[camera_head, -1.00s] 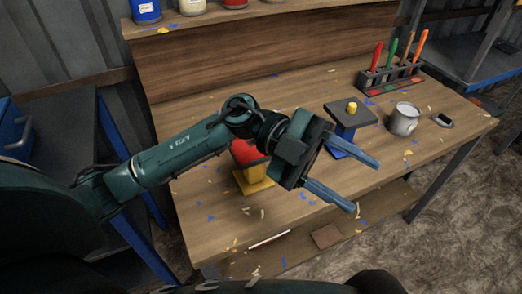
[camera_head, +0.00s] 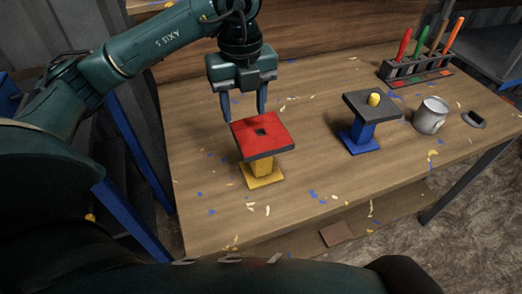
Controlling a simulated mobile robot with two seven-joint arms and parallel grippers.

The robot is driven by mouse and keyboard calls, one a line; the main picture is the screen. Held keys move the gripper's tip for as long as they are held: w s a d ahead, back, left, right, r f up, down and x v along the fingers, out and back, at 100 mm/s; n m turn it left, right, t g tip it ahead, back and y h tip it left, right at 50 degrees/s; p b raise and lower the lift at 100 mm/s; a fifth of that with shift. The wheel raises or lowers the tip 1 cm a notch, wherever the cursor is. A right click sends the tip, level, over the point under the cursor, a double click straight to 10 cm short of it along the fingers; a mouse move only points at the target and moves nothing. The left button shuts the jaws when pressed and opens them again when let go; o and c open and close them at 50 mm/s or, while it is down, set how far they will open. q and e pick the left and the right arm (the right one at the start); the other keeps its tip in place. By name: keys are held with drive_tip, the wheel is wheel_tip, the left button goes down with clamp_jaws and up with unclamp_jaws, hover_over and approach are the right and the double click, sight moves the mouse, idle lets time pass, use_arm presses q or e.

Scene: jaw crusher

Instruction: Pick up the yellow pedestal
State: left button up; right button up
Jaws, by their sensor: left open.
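The yellow pedestal (camera_head: 263,171) stands upright on the wooden workbench, left of its middle. It has a yellow square base and column, and a dark square top plate with a red upper face (camera_head: 272,144) and a small dark square hole. My left gripper (camera_head: 245,112) is open, with its two blue fingers pointing down at the far edge of the red top. The fingertips overlap that edge in the picture; I cannot tell whether they touch it. Nothing is between the fingers. My right gripper is not in view.
A blue pedestal (camera_head: 361,137) with a dark top holds a small yellow piece (camera_head: 374,99). Right of it are a metal mug (camera_head: 430,115), a small dark object (camera_head: 474,119) and a rack (camera_head: 414,70) of coloured-handled tools. Paint flecks dot the workbench (camera_head: 320,168); its front middle is clear.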

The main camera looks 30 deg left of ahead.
sight(246, 136)
use_arm(q)
drive_tip(key=shift+w+f+p, duration=0.1)
drive_tip(key=shift+f+p, duration=0.25)
drive_tip(key=shift+f, duration=3.05)
drive_tip(key=shift+c, duration=0.5)
clamp_jaws()
drive_tip(key=shift+r, duration=0.1)
